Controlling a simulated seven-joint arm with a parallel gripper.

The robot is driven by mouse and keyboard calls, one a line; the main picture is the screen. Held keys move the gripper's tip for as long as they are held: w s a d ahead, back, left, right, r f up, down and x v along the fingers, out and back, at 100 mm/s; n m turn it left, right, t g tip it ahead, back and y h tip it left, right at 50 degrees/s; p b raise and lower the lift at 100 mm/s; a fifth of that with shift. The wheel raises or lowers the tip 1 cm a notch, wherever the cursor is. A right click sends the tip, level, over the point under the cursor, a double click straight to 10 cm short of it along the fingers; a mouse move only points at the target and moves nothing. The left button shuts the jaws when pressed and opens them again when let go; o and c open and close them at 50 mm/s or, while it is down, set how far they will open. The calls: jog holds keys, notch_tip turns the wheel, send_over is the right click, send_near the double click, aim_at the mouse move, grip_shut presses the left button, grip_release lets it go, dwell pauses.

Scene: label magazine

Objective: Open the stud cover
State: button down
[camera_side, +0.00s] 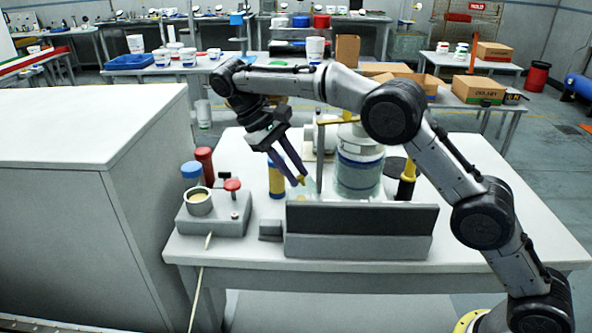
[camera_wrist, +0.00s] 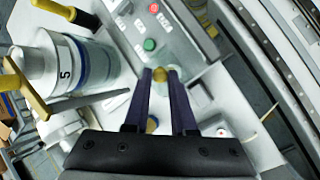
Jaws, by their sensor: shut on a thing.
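My gripper (camera_side: 298,180) reaches down from the upper left over the white table, its long dark purple fingers close together. In the wrist view my gripper (camera_wrist: 160,73) is shut on a small yellow-brass knob (camera_wrist: 160,75), which sits between the fingertips. The knob lies at the near end of a pale panel (camera_wrist: 128,32) that carries a green button (camera_wrist: 150,44), a red button (camera_wrist: 154,8) and small markings. I cannot make out the cover's outline or hinge. From the side, the console's dark sloping back (camera_side: 362,218) hides this panel's face.
A large jar (camera_side: 360,165) marked 5 stands close to my fingers, at left in the wrist view (camera_wrist: 62,62). A grey box (camera_side: 213,218) with a red knob stands left. The table's front right is clear.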

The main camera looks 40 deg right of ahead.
jog(key=shift+r, duration=0.1)
jog(key=c, duration=0.7)
grip_release()
jog(key=shift+c, duration=0.2)
jog(key=shift+d, duration=0.1)
